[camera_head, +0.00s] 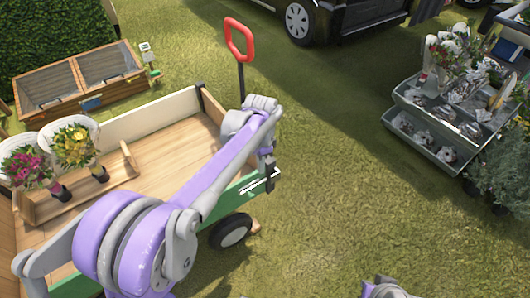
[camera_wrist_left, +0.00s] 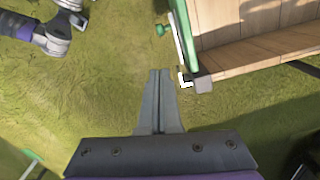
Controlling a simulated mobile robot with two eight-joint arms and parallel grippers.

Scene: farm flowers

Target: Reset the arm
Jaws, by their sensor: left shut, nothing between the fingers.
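My left arm reaches across the wagon (camera_head: 160,150) from the lower left in the head view. Its left gripper (camera_head: 269,180) hangs down by the wagon's green side board, and I cannot tell whether it touches it. In the left wrist view the left gripper's two fingers (camera_wrist_left: 159,73) lie together, shut with nothing between them, over grass beside the wagon's green edge (camera_wrist_left: 186,40).
A wooden tray (camera_head: 85,200) on the wagon holds pink flowers (camera_head: 25,165) and yellow flowers (camera_head: 73,146). The wagon's red handle (camera_head: 239,40) stands up at the back. A flower rack (camera_head: 420,120) stands at right. The grass between is clear.

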